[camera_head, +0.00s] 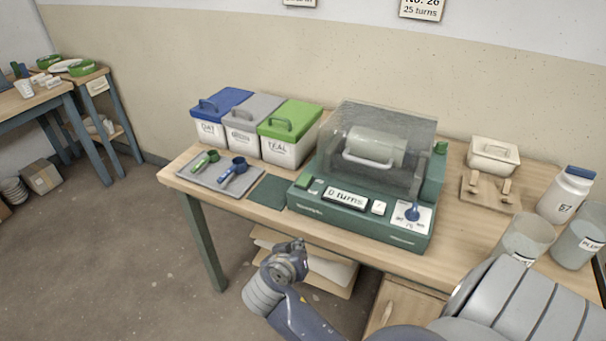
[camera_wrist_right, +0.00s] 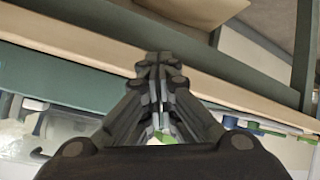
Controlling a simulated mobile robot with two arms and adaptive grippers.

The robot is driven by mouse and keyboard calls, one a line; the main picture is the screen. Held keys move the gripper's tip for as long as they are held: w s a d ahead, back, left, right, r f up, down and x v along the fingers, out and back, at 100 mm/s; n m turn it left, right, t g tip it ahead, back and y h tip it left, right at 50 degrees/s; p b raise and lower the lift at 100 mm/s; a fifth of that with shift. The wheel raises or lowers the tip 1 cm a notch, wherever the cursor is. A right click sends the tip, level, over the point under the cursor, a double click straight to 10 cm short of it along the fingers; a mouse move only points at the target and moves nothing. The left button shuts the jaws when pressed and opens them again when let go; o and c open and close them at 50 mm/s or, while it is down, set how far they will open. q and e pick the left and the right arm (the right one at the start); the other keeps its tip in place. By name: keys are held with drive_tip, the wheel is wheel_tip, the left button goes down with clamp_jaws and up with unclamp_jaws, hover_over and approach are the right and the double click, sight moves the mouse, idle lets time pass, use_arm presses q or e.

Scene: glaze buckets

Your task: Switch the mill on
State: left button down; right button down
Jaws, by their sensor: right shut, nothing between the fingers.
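The mill (camera_head: 365,217) stands on the workbench, with a green base and a see-through cover (camera_head: 385,120) lowered over a pale jar (camera_head: 372,145). Its front display (camera_head: 346,198) reads "0 turns". A small white switch plate (camera_head: 378,207) is right of the display, and a blue knob (camera_head: 412,212) is on a white dial plate at the right. My right gripper (camera_head: 299,246) is below and in front of the bench's front edge, apart from the mill. Its fingers (camera_wrist_right: 155,68) are shut and empty in the wrist view. My left gripper is out of view.
Blue, grey and green lidded bins (camera_head: 290,133) stand left of the mill, with scoops on a grey tray (camera_head: 222,178) before them. A white lidded box (camera_head: 493,155), a wooden stand (camera_head: 490,190), a white jar (camera_head: 566,195) and clear containers (camera_head: 527,238) are at the right.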

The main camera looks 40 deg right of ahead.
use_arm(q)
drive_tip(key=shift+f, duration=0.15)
use_arm(e)
drive_tip(key=w+d+r+m+h, duration=0.1)
drive_tip(key=w+r+m+h, duration=0.2)
drive_tip(key=r, duration=0.4)
drive_tip(key=w+d+r+m+t+h, duration=0.1)
drive_tip(key=w+r+m+h, duration=0.2)
drive_tip(key=w+r, duration=0.2)
wheel_tip(320, 180, up, 3)
drive_tip(key=shift+r+h, duration=0.2)
drive_tip(key=shift+h, duration=0.2)
